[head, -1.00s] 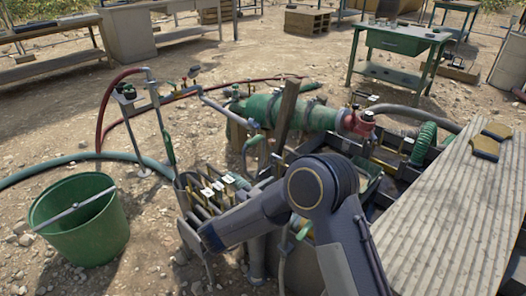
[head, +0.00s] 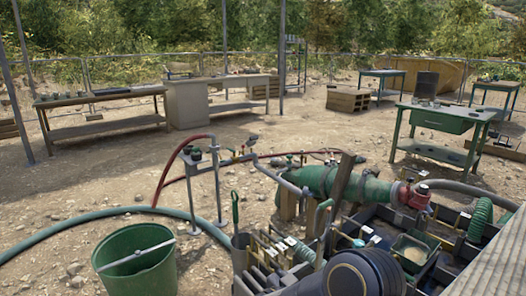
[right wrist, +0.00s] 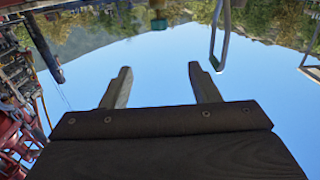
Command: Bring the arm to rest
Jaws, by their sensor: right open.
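My right arm shows at the bottom of the head view as a dark rounded joint in front of the mud tank (head: 455,272); its gripper is out of that view. In the right wrist view my right gripper (right wrist: 162,88) has its two grey fingers wide apart with nothing between them. Behind the fingers is open sky, with trees upside down along the top. My left gripper is in neither view.
A green bucket (head: 137,262) with a bar across it stands at left. A green pump body (head: 335,187) lies behind the tank. A green table (head: 436,125) and a wooden bench (head: 105,132) stand farther back. Hoses cross the gravel, which is otherwise mostly clear.

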